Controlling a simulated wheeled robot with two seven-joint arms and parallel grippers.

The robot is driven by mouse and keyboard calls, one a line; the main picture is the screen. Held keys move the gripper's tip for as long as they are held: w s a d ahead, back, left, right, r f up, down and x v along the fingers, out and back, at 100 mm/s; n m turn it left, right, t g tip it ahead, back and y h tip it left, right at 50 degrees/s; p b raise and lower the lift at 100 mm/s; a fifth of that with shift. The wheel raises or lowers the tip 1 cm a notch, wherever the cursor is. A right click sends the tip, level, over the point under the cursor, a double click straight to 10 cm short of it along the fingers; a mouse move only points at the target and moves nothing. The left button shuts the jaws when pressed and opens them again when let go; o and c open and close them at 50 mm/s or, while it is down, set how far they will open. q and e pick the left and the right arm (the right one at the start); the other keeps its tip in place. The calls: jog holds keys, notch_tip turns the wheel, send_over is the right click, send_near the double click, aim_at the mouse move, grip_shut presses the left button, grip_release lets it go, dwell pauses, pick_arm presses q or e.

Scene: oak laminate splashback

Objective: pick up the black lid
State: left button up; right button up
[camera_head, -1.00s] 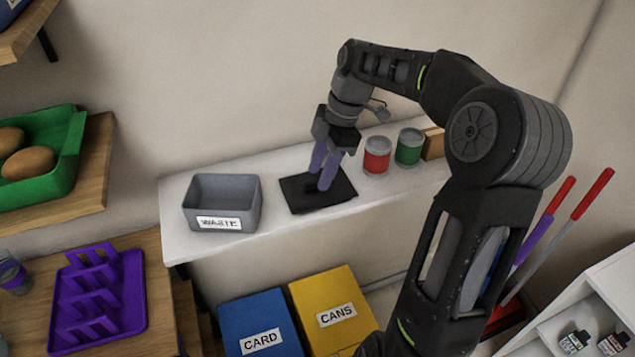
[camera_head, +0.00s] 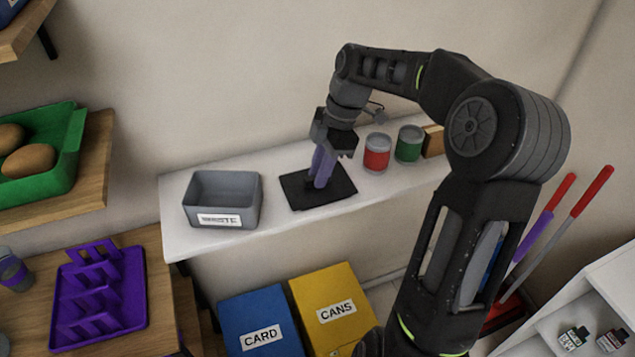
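The black lid (camera_head: 335,191) is a flat dark square lying on the white shelf, right of the grey waste bin. A small dark raised grip shows near its middle, partly hidden by my fingers. My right gripper (camera_head: 319,183) reaches down from above, its purple fingers close together at that grip. It looks shut on the grip, with the lid still flat on the shelf. My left gripper is not in view.
The grey bin labelled WASTE (camera_head: 190,212) stands left of the lid. A red can (camera_head: 377,155), a green can (camera_head: 409,146) and a brown block (camera_head: 434,141) stand to the right on the white shelf (camera_head: 260,228). Blue (camera_head: 258,312) and yellow (camera_head: 330,292) boxes sit below.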

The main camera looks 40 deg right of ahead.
grip_shut()
dwell(0.3)
jog(key=shift+w+r, duration=0.1)
jog(key=shift+r, duration=0.4)
notch_tip(320, 180, up, 5)
jog(key=shift+f+b, duration=0.2)
jog(key=shift+b, duration=0.2)
notch_tip(320, 180, up, 4)
jog(key=p, duration=0.3)
jog(key=shift+r+p, duration=0.2)
jog(key=shift+p, duration=0.1)
